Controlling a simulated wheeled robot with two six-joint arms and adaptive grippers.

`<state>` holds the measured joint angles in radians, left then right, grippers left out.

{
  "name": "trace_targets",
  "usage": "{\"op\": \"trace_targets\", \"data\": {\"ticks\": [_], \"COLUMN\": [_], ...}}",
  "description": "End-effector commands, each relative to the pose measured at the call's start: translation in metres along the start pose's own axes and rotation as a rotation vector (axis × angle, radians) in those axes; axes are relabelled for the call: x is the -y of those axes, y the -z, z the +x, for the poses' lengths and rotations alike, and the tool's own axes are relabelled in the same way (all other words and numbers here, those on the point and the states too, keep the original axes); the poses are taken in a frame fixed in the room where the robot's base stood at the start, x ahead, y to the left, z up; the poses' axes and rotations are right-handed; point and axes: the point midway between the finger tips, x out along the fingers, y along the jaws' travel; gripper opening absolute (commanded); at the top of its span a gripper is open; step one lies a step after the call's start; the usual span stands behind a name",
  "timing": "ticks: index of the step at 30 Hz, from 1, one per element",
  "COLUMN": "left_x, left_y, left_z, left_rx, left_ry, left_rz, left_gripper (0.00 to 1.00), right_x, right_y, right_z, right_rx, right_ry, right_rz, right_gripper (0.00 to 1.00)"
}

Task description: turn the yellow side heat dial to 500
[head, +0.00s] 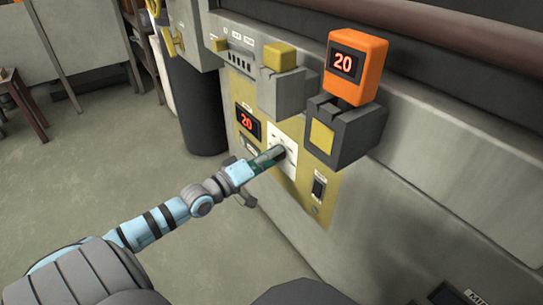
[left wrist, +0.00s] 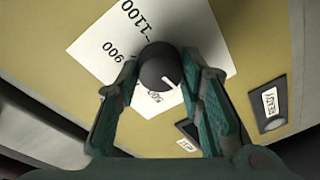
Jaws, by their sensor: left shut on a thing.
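The heat dial (left wrist: 158,62) is a dark round knob with a white pointer line, on a white scale plate (left wrist: 100,38) set in the yellow panel. The scale reads 1100 and 900, with other numbers partly hidden by the fingers. The pointer is toward the lower right in the left wrist view, away from 900 and 1100. My left gripper (left wrist: 166,78) is shut on the dial, one finger at each side. In the head view my left gripper (head: 270,158) reaches the white plate and mostly hides the dial. My right gripper is not in view.
A red display (head: 248,122) on the yellow panel (head: 323,208) reads 20.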

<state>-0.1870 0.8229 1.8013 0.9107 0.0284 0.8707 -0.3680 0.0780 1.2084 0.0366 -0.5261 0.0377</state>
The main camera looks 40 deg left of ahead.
Motion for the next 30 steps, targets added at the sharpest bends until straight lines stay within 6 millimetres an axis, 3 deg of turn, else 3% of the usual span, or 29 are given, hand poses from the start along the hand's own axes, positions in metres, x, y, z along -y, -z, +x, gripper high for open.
{"op": "trace_targets", "data": {"ticks": [14,30], "left_x": [0.0,0.001], "left_y": [-0.001,-0.003], "left_z": [0.002,0.002], "left_rx": [-0.004,-0.033], "left_ry": [-0.009,-0.054], "left_rz": [0.067,0.49], "left_gripper": [0.07,0.07], "right_x": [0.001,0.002], "right_y": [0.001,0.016], "right_z": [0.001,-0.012], "right_rx": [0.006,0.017], "right_ry": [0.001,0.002], "right_rz": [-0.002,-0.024], "right_gripper": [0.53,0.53]}}
